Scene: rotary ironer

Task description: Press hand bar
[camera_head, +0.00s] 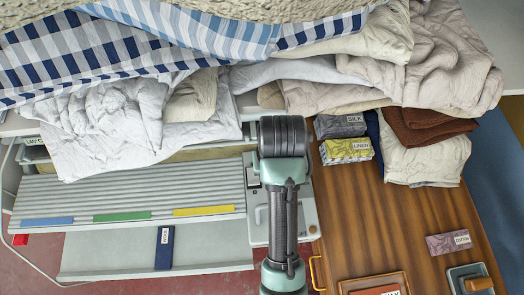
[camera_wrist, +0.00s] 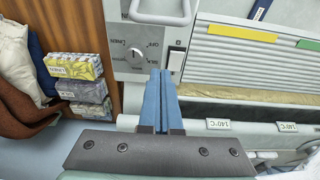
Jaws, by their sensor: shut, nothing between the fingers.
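My gripper (camera_wrist: 168,76) shows in the wrist view as two blue fingers. They are shut together and hold nothing. They lie in front of the ironer's pale control panel (camera_wrist: 125,63), just below its dial (camera_wrist: 137,53) and left of a white switch (camera_wrist: 176,62). I cannot tell whether they touch the panel. The head view shows the ironer with a grey ribbed board (camera_head: 130,188) carrying blue, green and yellow strips. No part in view is clearly marked as the hand bar, so I cannot tell which it is. In the head view my arm hides the gripper and part of the panel.
A wooden top (camera_head: 380,225) stands right of the ironer, with folded cloths (camera_head: 425,150), a silk packet (camera_head: 340,125) and a linen packet (camera_head: 347,149). Checked cloth (camera_head: 90,50) and white linen (camera_head: 110,120) cover the ironer's back. A lower grey shelf (camera_head: 110,255) holds a dark blue item (camera_head: 164,247).

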